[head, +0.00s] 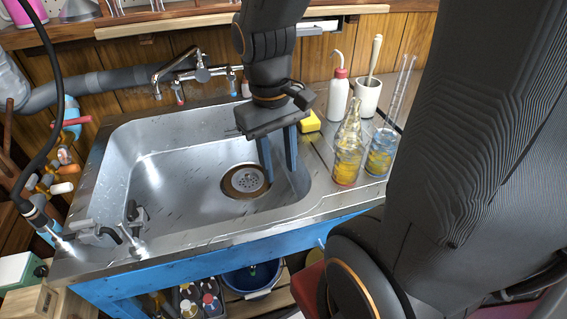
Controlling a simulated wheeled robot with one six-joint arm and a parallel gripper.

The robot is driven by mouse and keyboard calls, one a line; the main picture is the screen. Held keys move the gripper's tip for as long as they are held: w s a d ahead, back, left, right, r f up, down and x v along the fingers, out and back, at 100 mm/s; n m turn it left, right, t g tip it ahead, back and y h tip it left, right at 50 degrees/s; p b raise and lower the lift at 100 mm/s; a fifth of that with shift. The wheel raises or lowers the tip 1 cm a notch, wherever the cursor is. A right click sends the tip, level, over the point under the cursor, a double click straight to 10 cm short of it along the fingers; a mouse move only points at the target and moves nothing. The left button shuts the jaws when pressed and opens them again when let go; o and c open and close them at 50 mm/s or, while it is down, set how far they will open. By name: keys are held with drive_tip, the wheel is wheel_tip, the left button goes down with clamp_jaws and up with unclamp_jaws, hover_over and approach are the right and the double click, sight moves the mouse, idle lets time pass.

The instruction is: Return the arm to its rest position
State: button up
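My gripper (279,160) hangs over the right half of the steel sink (165,178), pointing down. Its two blue fingers are spread apart, with nothing visible between them. The fingertips are near the drain (245,181); I cannot tell how high they are above the basin floor. My dark arm comes down from the top of the view, and another large dark part of it fills the right side.
A bottle with yellow contents (348,158), a beaker (381,152), a white wash bottle (338,97), a white pot (368,97) and a yellow sponge (309,122) stand right of the basin. A faucet (200,70) is behind it. A black hose (57,110) hangs at left.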

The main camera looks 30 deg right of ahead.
drive_tip(key=shift+s+r+m+t+y, duration=0.4)
drive_tip(key=shift+s+m, duration=0.35)
drive_tip(key=shift+m, duration=0.15)
drive_tip(key=shift+r, duration=0.1)
drive_tip(key=shift+n, duration=0.6)
drive_tip(key=shift+s+a+r+p, duration=0.15)
drive_tip(key=shift+a+r+p, duration=0.5)
drive_tip(key=shift+p, duration=0.9)
drive_tip(key=shift+s+a+r+p, duration=0.25)
drive_tip(key=shift+r+p, duration=0.75)
drive_tip(key=shift+p, duration=0.5)
drive_tip(key=shift+s+a+r+p, duration=0.1)
drive_tip(key=shift+a+r+p, duration=0.55)
drive_tip(key=shift+p, duration=0.9)
